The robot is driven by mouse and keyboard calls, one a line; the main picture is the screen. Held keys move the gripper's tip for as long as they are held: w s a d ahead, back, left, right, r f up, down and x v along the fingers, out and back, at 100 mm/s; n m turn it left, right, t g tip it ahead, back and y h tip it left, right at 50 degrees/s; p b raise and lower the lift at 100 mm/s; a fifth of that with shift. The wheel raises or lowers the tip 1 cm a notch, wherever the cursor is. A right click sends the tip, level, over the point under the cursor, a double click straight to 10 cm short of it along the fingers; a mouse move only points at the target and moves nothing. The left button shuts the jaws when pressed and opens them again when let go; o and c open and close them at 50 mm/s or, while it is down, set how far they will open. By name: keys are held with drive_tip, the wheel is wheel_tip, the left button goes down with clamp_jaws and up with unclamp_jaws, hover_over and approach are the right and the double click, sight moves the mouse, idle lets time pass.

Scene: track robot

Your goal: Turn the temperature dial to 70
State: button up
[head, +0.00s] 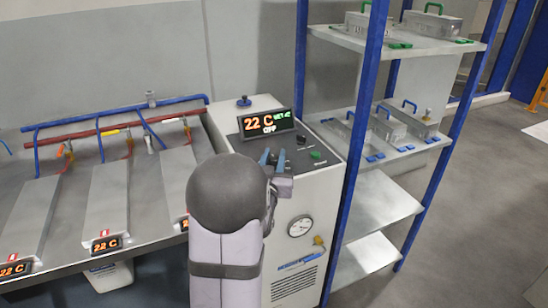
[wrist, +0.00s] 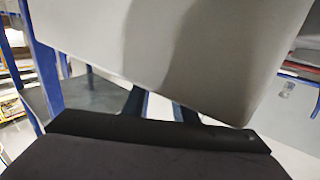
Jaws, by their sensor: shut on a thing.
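The control unit (head: 306,190) is a pale cabinet with a dark sloping top panel. Its display (head: 265,123) reads 22 C in orange with OFF below; small green text beside it looks like a set value near 42, too small to read surely. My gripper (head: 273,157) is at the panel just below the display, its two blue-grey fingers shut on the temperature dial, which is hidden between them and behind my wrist. In the wrist view the fingers (wrist: 162,108) show partly, with the pale cabinet filling the upper middle.
A black knob (head: 301,139) and a green button (head: 315,155) sit right of my gripper. A gauge (head: 300,226) is on the cabinet front. A blue-posted shelf (head: 375,190) stands close at right. A bench with grey plates (head: 107,205) and pipes is at left.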

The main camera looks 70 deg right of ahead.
drive_tip(key=shift+w+g, duration=0.1)
drive_tip(key=shift+g, duration=0.2)
drive_tip(key=shift+r+m+g+b, duration=0.15)
drive_tip(key=shift+m+g+b, duration=0.25)
drive_tip(key=shift+m+g, duration=1.1)
drive_tip(key=shift+g, duration=0.5)
drive_tip(key=o, duration=1)
drive_tip(key=shift+o, duration=0.2)
drive_tip(key=shift+a, duration=0.15)
drive_tip(key=shift+a+b, duration=0.35)
drive_tip(key=shift+a, duration=3.2)
